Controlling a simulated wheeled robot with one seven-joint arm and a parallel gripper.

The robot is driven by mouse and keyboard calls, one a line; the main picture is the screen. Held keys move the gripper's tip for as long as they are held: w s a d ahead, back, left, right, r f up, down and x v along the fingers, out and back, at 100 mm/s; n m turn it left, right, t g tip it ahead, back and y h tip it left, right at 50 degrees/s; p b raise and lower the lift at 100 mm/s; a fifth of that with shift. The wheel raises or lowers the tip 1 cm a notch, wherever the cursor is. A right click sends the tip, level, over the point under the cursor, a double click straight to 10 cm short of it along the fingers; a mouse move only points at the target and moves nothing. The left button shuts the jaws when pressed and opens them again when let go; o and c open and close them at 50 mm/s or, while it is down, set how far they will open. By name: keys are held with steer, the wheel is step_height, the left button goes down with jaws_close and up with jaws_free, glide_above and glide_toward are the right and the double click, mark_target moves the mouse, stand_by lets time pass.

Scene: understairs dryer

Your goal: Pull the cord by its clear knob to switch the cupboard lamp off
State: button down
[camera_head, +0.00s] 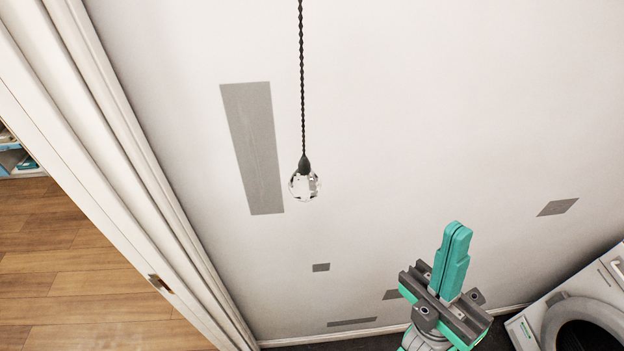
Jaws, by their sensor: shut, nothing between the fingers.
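A dark twisted cord (302,80) hangs down from the top of the head view. At its lower end, under a dark cap, is the round clear knob (304,185), hanging free against the pale wall. My gripper (458,231) is at the lower right, pointing up, with its green fingers shut together and nothing between them. It is to the right of the knob and lower in the picture, clearly apart from it. The lamp itself is not in view.
A white door frame (130,165) runs down the left side, with wooden floor (75,260) beyond it. A white front-loading machine (575,310) stands at the lower right. Grey patches mark the wall (420,110). The space between knob and gripper looks clear.

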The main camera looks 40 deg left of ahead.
steer(key=s+a+r+n+g+h, duration=0.3)
steer(key=a+r+n+g+h, duration=0.2)
steer(key=n+h, duration=0.7)
steer(key=s+a+r+n+g+h, duration=0.3)
steer(key=a+r+n+g+h, duration=0.2)
steer(key=r+n+h, duration=0.4)
steer(key=shift+s+r+n+h, duration=0.3)
steer(key=shift+n+h, duration=1.4)
steer(key=shift+h, duration=0.4)
steer(key=shift+a+f, duration=0.1)
steer(key=shift+f, duration=0.1)
